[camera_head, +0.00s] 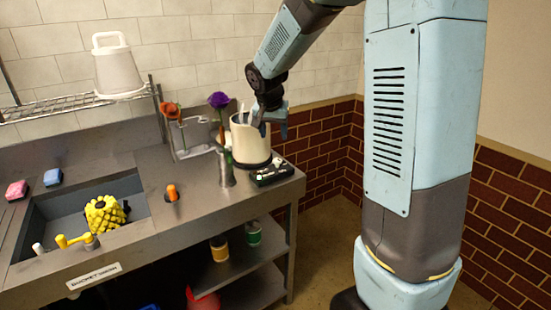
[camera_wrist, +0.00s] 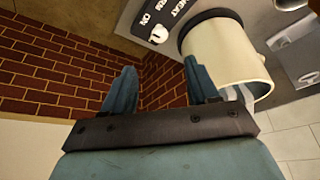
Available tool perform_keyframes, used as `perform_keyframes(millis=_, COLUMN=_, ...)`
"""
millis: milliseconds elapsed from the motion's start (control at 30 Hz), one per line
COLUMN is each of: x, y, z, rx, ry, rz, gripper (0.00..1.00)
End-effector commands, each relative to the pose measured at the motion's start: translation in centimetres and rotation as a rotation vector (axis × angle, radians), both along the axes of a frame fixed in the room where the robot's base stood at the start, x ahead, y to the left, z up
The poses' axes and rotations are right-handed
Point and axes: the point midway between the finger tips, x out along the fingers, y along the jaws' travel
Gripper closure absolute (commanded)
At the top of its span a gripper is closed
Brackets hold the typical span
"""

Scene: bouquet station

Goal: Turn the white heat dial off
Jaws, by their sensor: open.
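The white heat dial (camera_wrist: 157,34) sits on a black control panel (camera_wrist: 168,16) with white lettering, of which "HEAT", "WARM" and "ON" can be read upside down in the wrist view. In the head view the panel (camera_head: 272,174) lies at the counter's right front corner, with small white parts on it; the dial's setting is too small to tell there. My gripper (camera_head: 273,129) is open and empty, above the panel and by the cream pot's right rim. In the wrist view the dial shows beyond the gap between my fingertips (camera_wrist: 158,68), apart from them.
The cream pot (camera_head: 250,141) stands on a dark base right behind the panel, with utensils inside; it also shows beside my right finger in the wrist view (camera_wrist: 222,50). Right of the counter is open floor.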

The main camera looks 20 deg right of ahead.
Motion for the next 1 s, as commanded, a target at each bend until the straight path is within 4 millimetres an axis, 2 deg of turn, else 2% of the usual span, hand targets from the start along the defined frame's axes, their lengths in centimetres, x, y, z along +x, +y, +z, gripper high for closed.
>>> perform_keyframes(millis=600, x=3.2, y=-1.8, z=-9.2, rx=-0.001, ry=0.005, rz=-0.001, gripper=0.41)
perform_keyframes(millis=800, x=4.1, y=-2.2, z=-11.3, rx=0.0, ry=0.002, rz=0.0, gripper=0.41)
perform_keyframes(millis=1000, x=4.4, y=-2.3, z=-12.2, rx=-0.001, ry=0.001, rz=0.001, gripper=0.41)
